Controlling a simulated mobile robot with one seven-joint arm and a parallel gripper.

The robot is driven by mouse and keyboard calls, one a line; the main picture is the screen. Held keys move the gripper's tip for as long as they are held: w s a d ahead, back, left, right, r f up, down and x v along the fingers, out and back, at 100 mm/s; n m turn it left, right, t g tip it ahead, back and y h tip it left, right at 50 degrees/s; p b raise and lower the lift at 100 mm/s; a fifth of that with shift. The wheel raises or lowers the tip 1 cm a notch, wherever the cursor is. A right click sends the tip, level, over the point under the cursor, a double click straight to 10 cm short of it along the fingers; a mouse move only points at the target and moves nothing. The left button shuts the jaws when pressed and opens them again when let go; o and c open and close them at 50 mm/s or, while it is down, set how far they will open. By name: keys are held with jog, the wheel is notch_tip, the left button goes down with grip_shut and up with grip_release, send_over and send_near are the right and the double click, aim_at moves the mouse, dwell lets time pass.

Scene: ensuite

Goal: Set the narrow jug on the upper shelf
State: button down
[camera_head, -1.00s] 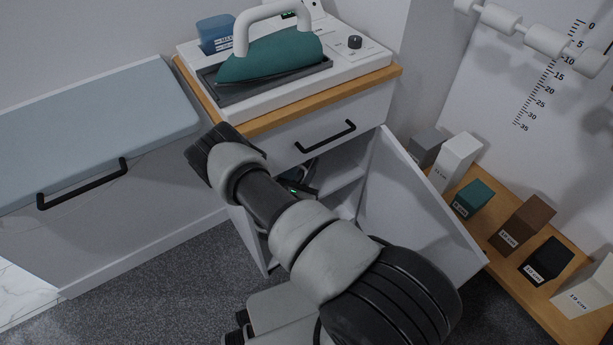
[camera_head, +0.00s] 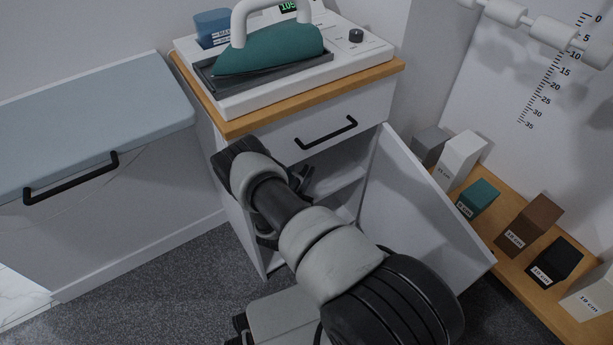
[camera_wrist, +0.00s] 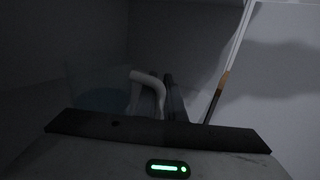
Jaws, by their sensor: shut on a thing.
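In the wrist view, my gripper (camera_wrist: 168,92) is shut on the pale curved handle of the narrow jug (camera_wrist: 147,77). The jug's body is a dim, bluish, see-through shape left of the handle, and its lower part is hidden behind my gripper's palm. In the head view, the jug is hidden by my arm, and only dark parts of my gripper (camera_head: 303,181) show inside the open cabinet. The upper shelf (camera_head: 343,186) is a pale board inside the cabinet, below the drawer. I cannot tell whether the jug touches it.
The cabinet door (camera_head: 415,215) stands open on the right. A drawer with a black handle (camera_head: 326,133) is above the opening. A teal iron (camera_head: 270,50) stands on top. A low bench with labelled blocks (camera_head: 525,222) is at right, a padded chest (camera_head: 90,120) at left.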

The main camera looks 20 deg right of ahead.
jog(key=shift+r, duration=0.15)
jog(key=c, duration=2.3)
grip_release()
jog(key=shift+f, duration=0.2)
jog(key=o, duration=0.5)
jog(key=shift+c, duration=0.2)
jog(key=shift+a+r, duration=0.1)
jog(key=shift+r, duration=0.1)
jog(key=p+v, duration=0.2)
jog(key=v, duration=1)
